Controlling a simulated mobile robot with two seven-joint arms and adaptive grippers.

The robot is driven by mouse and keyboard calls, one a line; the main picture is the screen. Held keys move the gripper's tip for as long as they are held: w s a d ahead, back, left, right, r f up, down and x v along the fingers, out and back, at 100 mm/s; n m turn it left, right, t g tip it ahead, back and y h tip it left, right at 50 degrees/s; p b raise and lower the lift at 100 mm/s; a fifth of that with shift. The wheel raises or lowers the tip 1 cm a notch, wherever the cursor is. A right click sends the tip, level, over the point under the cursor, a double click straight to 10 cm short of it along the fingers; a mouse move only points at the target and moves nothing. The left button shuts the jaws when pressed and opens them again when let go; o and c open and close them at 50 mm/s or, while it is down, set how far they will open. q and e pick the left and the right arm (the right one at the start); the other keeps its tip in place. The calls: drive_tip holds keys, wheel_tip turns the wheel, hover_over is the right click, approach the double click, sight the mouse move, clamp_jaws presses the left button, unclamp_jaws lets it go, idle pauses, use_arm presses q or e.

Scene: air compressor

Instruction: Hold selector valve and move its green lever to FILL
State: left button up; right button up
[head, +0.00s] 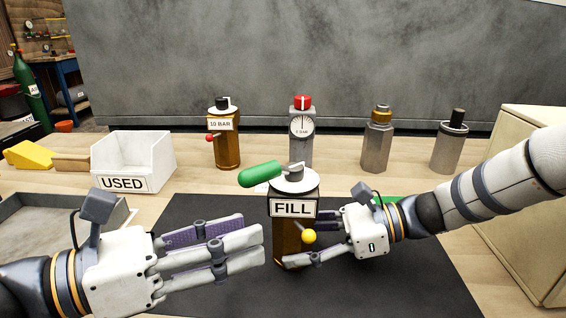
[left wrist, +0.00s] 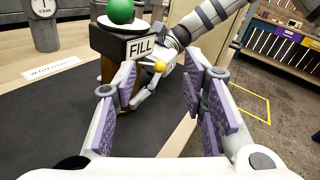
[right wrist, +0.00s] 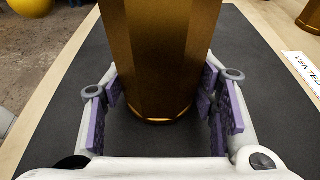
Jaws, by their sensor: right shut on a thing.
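The selector valve (head: 283,245) stands upright on the black mat, with a brass body, a FILL label (head: 293,208) and a yellow ball (head: 309,237) low on its front. Its green lever (head: 260,174) sits on the white top and points left in the head view. In the left wrist view the green lever (left wrist: 120,10) shows end-on above the label. My right gripper (head: 318,240) is shut around the lower brass body (right wrist: 160,50), fingers on both sides. My left gripper (head: 245,232) is open and empty, left of the valve and lower than the lever.
Behind stand a 10 BAR brass valve (head: 227,148), a gauge (head: 301,135) and two grey fittings (head: 377,145). A white USED bin (head: 125,183) and grey tray (head: 30,225) are at left. A beige cabinet (head: 530,220) is at right. The black mat (head: 200,210) has free room.

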sight(284, 165)
use_arm(q)
drive_tip(key=w+a+r+n+t, duration=0.1)
drive_tip(key=w+a+r+t, duration=0.2)
drive_tip(key=r, duration=0.1)
drive_tip(key=shift+y, duration=0.4)
drive_tip(key=x, duration=1.1)
drive_tip(key=shift+s+d+f, duration=0.1)
drive_tip(key=shift+s+d, duration=0.05)
drive_tip(key=shift+d, duration=0.1)
drive_tip(key=shift+c, duration=0.6)
clamp_jaws()
